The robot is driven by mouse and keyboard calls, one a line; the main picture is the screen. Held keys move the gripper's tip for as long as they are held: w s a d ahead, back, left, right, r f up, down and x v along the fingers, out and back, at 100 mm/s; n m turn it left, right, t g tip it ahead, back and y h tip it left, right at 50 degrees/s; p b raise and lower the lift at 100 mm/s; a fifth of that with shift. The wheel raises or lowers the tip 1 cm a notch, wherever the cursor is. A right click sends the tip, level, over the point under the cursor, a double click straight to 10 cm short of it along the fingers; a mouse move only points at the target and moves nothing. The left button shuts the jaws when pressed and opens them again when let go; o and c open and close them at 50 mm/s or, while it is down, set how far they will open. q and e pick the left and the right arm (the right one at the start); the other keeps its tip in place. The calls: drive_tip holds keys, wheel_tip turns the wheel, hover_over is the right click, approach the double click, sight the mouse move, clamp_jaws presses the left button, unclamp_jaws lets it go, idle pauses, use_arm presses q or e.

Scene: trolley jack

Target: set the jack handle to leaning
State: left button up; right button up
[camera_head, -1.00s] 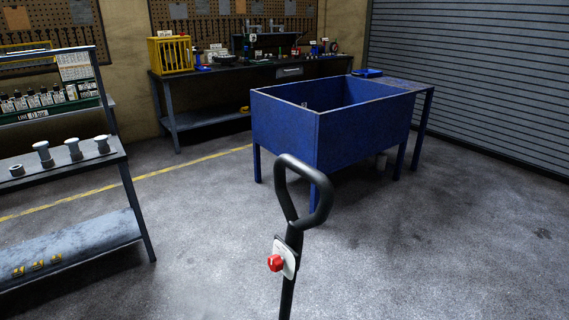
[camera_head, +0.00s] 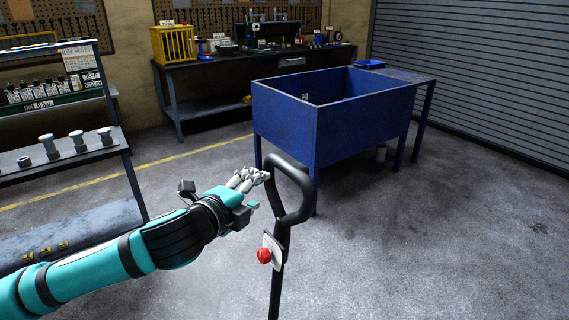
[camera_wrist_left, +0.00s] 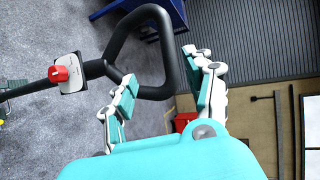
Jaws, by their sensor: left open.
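The jack handle (camera_head: 277,268) is a black shaft with a closed black loop grip (camera_head: 305,190) at its top. It stands near upright, with a white plate and red knob (camera_head: 264,256) on the shaft. My left gripper (camera_head: 262,186) reaches in from the left and is at the left side of the loop. In the left wrist view the loop (camera_wrist_left: 166,50) lies ahead of the two open fingers (camera_wrist_left: 158,80), partly between them. I cannot tell whether a finger touches it. The jack's body is out of view. My right gripper is not in view.
A blue tub on legs (camera_head: 285,125) stands just behind the handle. A grey shelf (camera_head: 100,150) with several metal parts is at the left. A workbench (camera_head: 200,75) stands along the back wall. The floor to the right is clear.

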sight(285, 170)
use_arm(q)
drive_tip(key=shift+m, duration=0.5)
drive_tip(key=p+x, duration=0.1)
drive_tip(key=x, duration=0.3)
drive_tip(key=r+p+x, duration=0.1)
drive_tip(key=x, duration=0.4)
drive_tip(key=d+p+x, duration=0.1)
drive_tip(key=x, duration=0.3)
drive_tip(key=shift+w+d, duration=0.2)
drive_tip(key=shift+w, duration=0.1)
drive_tip(key=shift+x, duration=0.75)
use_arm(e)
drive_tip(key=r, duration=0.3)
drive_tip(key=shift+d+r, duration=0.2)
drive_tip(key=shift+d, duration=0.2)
use_arm(q)
clamp_jaws()
